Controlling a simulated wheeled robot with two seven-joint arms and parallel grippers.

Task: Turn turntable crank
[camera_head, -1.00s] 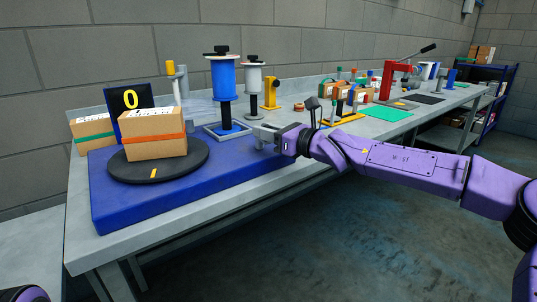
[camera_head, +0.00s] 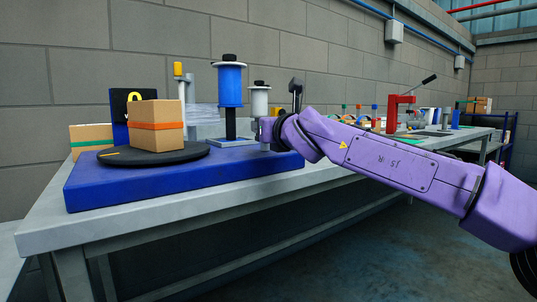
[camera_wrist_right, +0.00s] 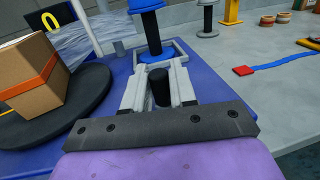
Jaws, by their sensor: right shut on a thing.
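The turntable is a blue base (camera_head: 100,188) with a black disc (camera_head: 190,155) that has a yellow mark at its left. A cardboard box (camera_head: 153,113) with an orange band stands on the disc, a corner turned toward me. It also shows in the right wrist view (camera_wrist_right: 28,72). My right gripper (camera_head: 266,131) is at the base's right end. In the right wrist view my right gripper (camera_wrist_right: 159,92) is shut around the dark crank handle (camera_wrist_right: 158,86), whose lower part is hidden. My left gripper is out of view.
A display (camera_wrist_right: 62,14) reading 0 stands behind the box. Another box (camera_head: 88,136) with a green band is at the left. A blue spool (camera_head: 230,85) on a stand and a white spool (camera_head: 260,102) are behind the crank. The grey table edge (camera_head: 150,221) is in front.

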